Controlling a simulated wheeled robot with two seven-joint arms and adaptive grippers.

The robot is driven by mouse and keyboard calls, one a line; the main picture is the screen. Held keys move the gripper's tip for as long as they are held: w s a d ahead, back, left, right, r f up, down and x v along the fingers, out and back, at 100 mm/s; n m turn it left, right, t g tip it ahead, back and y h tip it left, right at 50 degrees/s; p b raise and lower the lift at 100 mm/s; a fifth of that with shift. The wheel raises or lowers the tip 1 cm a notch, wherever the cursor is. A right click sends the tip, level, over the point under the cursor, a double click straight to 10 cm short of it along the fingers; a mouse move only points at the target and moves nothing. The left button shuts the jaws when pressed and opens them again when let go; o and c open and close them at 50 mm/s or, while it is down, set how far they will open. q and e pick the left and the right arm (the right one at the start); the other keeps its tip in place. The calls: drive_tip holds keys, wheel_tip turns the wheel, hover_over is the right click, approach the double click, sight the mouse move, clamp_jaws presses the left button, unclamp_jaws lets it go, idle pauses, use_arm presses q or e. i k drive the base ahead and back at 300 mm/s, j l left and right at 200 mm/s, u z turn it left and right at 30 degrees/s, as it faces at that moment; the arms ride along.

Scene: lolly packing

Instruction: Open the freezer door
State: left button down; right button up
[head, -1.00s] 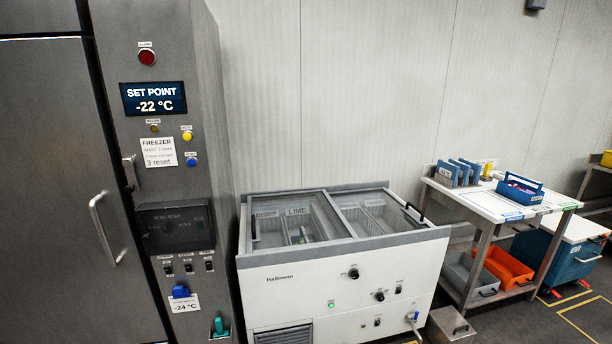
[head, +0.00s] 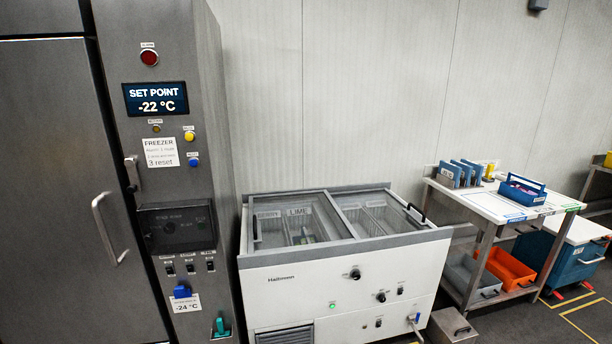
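The tall grey freezer door (head: 55,190) is at the left of the head view and looks shut. Its curved silver handle (head: 109,229) is on the door's right side. A latch lever (head: 132,172) sits at the edge between door and control panel. The panel (head: 178,60) carries a display reading SET POINT -22 °C, a red lamp, yellow and blue buttons, switches and a blue knob above a -24 °C label. Neither of my grippers is in view.
A white chest freezer (head: 345,290) with sliding glass lids stands right of the panel. Beyond it is a work table (head: 500,205) with blue holders and a blue caddy, an orange bin (head: 507,270) below. A metal box (head: 452,326) is on the floor.

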sight(75, 268)
drive_tip(key=u, duration=1.8)
